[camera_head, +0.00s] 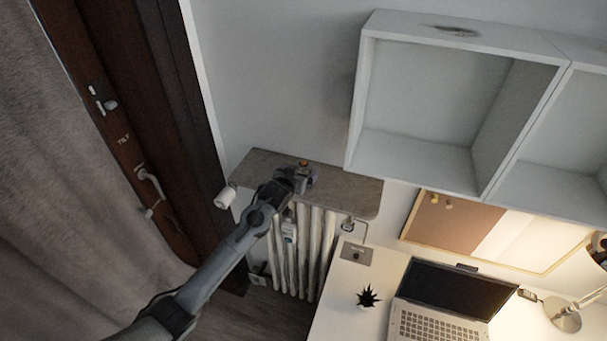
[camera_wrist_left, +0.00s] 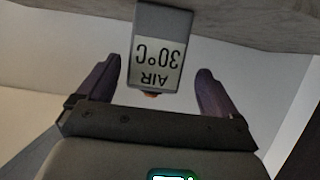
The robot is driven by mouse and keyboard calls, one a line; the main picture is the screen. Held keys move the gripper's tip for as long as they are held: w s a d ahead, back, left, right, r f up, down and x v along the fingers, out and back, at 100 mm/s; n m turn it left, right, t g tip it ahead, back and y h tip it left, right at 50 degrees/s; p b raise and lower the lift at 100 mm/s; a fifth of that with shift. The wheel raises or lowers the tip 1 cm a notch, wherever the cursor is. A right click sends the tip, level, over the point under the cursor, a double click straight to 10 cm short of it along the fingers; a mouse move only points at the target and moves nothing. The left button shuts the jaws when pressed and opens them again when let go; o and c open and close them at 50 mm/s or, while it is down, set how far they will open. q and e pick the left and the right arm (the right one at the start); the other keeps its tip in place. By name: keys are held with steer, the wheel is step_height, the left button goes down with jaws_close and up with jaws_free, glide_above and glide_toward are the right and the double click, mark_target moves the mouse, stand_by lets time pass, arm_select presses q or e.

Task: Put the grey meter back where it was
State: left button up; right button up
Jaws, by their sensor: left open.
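The grey meter shows best in the left wrist view (camera_wrist_left: 158,50), upside down in the picture, with a pale label reading "AIR 30°C" and a small orange tip. It appears to stand on the brown-grey ledge (camera_head: 345,191) above the radiator. In the head view only its orange tip (camera_head: 303,162) shows clearly; the rest is small and partly hidden by my gripper. My left gripper (camera_head: 299,177) is open at the meter. In the left wrist view its fingers (camera_wrist_left: 152,88) are on either side of the meter, with gaps on both sides. My right gripper is not in view.
White wall boxes (camera_head: 430,160) hang right of the ledge. A grey plate (camera_head: 357,253) lies on the white desk (camera_head: 335,312), near a small dark plant (camera_head: 368,298) and an open laptop (camera_head: 445,305). A white radiator (camera_head: 310,260) stands below the ledge.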

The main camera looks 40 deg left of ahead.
mark_target(304, 171)
arm_select(q)
steer(key=x, duration=0.1)
steer(key=p+x, duration=0.1)
steer(key=x, duration=0.1)
steer(key=shift+w+d+f, duration=0.15)
steer(key=shift+d, duration=0.15)
steer(key=shift+x, duration=0.95)
steer(key=shift+c, duration=0.4)
steer(key=c, duration=1.1)
